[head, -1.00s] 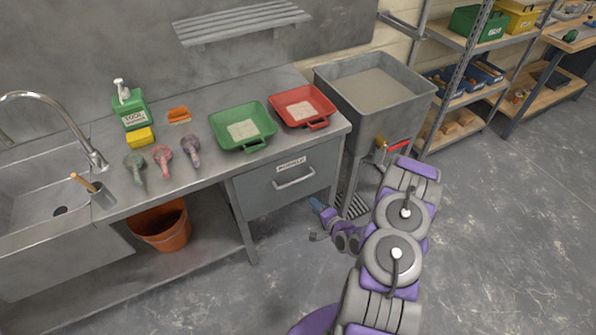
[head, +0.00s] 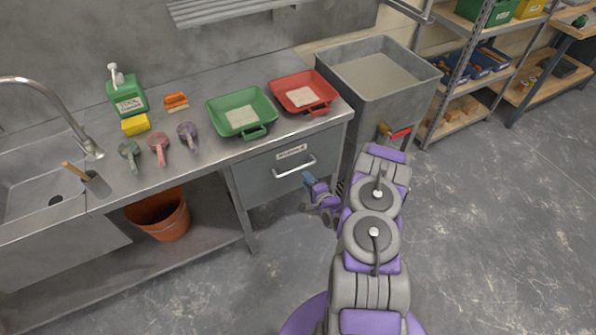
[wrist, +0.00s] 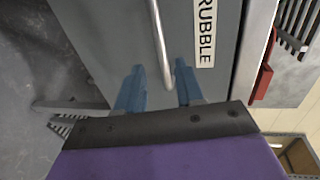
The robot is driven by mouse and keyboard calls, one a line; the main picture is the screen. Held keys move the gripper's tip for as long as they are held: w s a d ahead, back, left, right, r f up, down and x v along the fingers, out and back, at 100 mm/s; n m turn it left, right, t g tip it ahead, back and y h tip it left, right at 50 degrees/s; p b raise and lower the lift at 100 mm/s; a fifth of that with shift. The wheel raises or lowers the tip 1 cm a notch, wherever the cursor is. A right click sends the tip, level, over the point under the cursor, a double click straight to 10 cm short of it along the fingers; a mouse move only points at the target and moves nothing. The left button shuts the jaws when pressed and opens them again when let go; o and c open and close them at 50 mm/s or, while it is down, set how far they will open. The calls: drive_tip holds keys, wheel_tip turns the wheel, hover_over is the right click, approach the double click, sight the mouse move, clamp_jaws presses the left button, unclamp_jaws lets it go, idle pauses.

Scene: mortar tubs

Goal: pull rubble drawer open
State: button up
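The rubble drawer (head: 264,178) is a grey metal front under the right end of the bench, and it looks shut. Its bar handle (head: 295,167) sits below a white label. In the wrist view the label reads RUBBLE (wrist: 204,35), and the metal handle (wrist: 161,45) runs down the picture. My gripper (head: 307,181) is just in front of the drawer near the handle's right end. In the wrist view my gripper's blue fingers (wrist: 160,88) are apart, with the handle's end between their tips. I see no finger closed on the handle.
On the bench stand a green tray (head: 224,104), a red tray (head: 283,84), several scoops and a green bottle (head: 128,100). A large grey tub (head: 385,104) with a red-handled valve (head: 400,133) stands right of the drawer. An orange bucket (head: 165,217) is below. Floor in front is open.

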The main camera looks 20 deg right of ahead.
sight(297, 170)
drive_tip(key=shift+b+x, duration=1.1)
drive_tip(key=shift+x, duration=3.2)
drive_tip(key=shift+a, duration=0.2)
drive_tip(key=shift+c, duration=0.2)
drive_tip(key=shift+c, duration=0.9)
clamp_jaws()
drive_tip(key=shift+s, duration=0.1)
